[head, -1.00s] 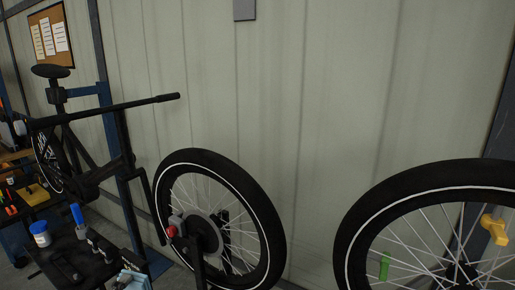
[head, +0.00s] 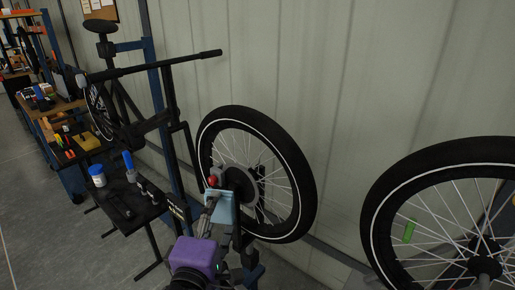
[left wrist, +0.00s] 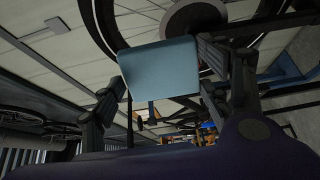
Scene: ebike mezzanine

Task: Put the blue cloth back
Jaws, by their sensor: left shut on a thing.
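The light blue cloth (head: 221,208) is in my left gripper (head: 210,212), whose purple housing shows at the bottom of the head view. In the left wrist view the cloth (left wrist: 160,68) hangs as a flat folded piece between the two dark fingers of the left gripper (left wrist: 160,95). The gripper is shut on it. In the head view the cloth lies to the right of a small black tray table (head: 120,212), apart from it. My right gripper is not in view.
The tray table holds a white-and-blue jar (head: 97,175), a blue-handled tool (head: 128,161) and dark tools. A wheel (head: 304,190) stands close behind the gripper; another wheel (head: 368,215) is at right. A black bike frame (head: 150,125) hangs behind. Floor is clear at lower left.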

